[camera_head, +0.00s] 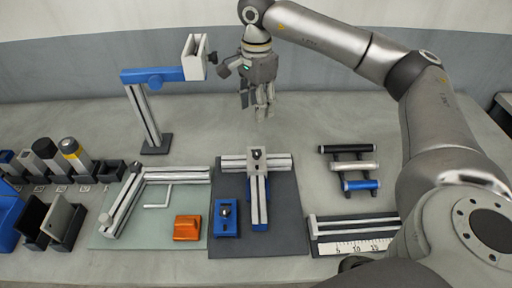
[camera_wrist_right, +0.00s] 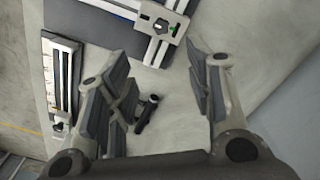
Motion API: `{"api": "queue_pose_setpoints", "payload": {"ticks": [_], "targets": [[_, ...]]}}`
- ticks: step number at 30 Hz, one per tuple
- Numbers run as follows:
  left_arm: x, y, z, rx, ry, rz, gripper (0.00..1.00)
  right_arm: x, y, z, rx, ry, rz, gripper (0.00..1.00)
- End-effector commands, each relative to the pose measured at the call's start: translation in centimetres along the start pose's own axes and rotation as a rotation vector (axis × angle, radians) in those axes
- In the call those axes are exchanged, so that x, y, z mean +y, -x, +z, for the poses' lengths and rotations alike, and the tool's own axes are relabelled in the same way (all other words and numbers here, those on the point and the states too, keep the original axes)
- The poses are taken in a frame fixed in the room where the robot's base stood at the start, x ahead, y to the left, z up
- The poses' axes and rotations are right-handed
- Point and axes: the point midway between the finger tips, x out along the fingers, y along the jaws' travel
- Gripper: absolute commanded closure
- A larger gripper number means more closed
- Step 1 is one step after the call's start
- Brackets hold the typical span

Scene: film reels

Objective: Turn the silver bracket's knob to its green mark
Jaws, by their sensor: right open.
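The silver bracket (camera_head: 257,152) sits at the joint of a T of aluminium rails on a dark mat, with its dark knob (camera_head: 257,155) on top. In the right wrist view the bracket (camera_wrist_right: 158,16) is at the top, with its dark knob (camera_wrist_right: 161,25) and a small green mark (camera_wrist_right: 174,30) beside it. I cannot tell exactly where the knob points. My right gripper (camera_head: 258,114) hangs fingers down, open and empty, above the back of the table and apart from the bracket. Its fingers (camera_wrist_right: 165,95) are spread in the wrist view. My left gripper is out of view.
A blue bracket (camera_head: 227,228) with a knob lies front-left of the T. A blue-armed post (camera_head: 148,115) stands left of my gripper. A handle rack (camera_head: 348,167) and a ruler fixture (camera_head: 355,246) are right. An orange block (camera_head: 187,228) lies on the green mat.

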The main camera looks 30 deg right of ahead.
Motion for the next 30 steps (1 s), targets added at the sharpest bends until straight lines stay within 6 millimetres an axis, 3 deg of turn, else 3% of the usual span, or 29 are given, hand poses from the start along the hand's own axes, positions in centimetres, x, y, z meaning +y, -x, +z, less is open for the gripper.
{"api": "queue_pose_setpoints", "payload": {"ticks": [1, 14, 22, 30], "targets": [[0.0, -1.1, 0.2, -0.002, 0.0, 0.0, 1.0, 0.0, -1.1, 0.0, 0.0, 0.001, 0.0, 0.53], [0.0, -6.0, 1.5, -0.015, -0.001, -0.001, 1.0, 0.0, -6.0, 0.1, -0.001, 0.001, -0.001, 0.53], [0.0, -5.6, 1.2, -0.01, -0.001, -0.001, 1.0, 0.0, -7.5, 0.0, 0.001, 0.0, 0.003, 0.53], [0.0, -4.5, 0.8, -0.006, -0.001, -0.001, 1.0, 0.1, -12.5, 0.0, -0.001, 0.0, 0.004, 0.53]]}}
